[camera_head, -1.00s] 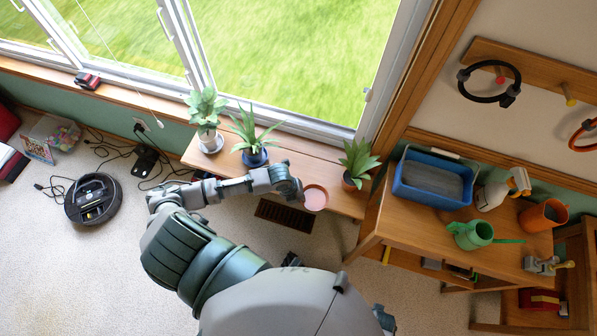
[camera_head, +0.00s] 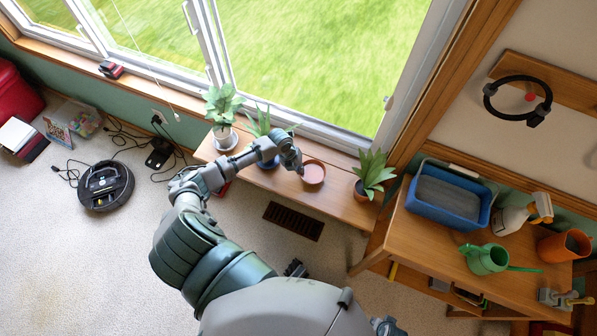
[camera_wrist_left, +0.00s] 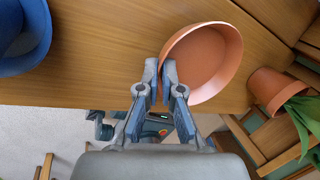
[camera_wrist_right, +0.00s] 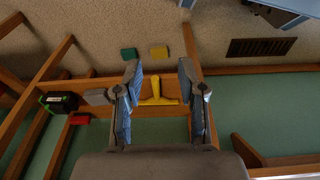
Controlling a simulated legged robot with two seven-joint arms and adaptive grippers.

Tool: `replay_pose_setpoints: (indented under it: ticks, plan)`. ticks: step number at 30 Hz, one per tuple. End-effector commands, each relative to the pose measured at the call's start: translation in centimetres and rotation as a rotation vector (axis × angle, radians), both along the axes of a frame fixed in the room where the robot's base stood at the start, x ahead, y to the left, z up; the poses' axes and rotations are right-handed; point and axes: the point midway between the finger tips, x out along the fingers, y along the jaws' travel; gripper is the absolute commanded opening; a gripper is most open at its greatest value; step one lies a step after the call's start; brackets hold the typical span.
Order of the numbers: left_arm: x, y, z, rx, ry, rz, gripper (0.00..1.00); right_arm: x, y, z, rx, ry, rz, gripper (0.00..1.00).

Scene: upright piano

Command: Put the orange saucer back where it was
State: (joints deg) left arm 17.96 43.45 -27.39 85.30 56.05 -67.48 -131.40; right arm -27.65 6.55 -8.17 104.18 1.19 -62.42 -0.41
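The orange saucer (camera_head: 313,173) is over the wooden window bench (camera_head: 340,203), between the blue-potted plant and the right terracotta-potted plant. My left gripper (camera_head: 301,169) is at its left side. In the left wrist view, the left gripper (camera_wrist_left: 161,72) is closed on the rim of the saucer (camera_wrist_left: 208,58), with its fingers close together. The saucer looks nearly level; I cannot tell whether it touches the bench. My right gripper (camera_wrist_right: 159,72) is open and empty, away from the bench.
A blue pot (camera_wrist_left: 22,35) stands left of the saucer and a terracotta pot (camera_wrist_left: 275,90) right of it. A white-potted plant (camera_head: 224,137) is farther left. The wooden table (camera_head: 425,235) at right holds a blue bin (camera_head: 450,197) and a green watering can (camera_head: 485,259).

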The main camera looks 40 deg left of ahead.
Motion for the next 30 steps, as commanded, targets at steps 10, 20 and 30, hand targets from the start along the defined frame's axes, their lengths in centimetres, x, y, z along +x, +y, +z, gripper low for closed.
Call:
replay_pose_setpoints:
  ticks: [10, 20, 30]
  plan:
    - [-0.1, 0.5, -2.7, -0.007, 0.001, -0.001, 0.0, 0.3, 0.4, 1.2, -0.009, -0.003, -0.002, 0.4]
    - [-0.1, 0.4, -2.8, -0.006, 0.003, 0.0, 0.31, 0.3, 0.4, 1.2, -0.008, -0.001, -0.001, 0.4]
    - [-0.1, 0.1, -2.6, -0.003, 0.001, 0.0, 0.31, 0.4, 0.5, 1.3, -0.007, -0.002, -0.001, 0.4]
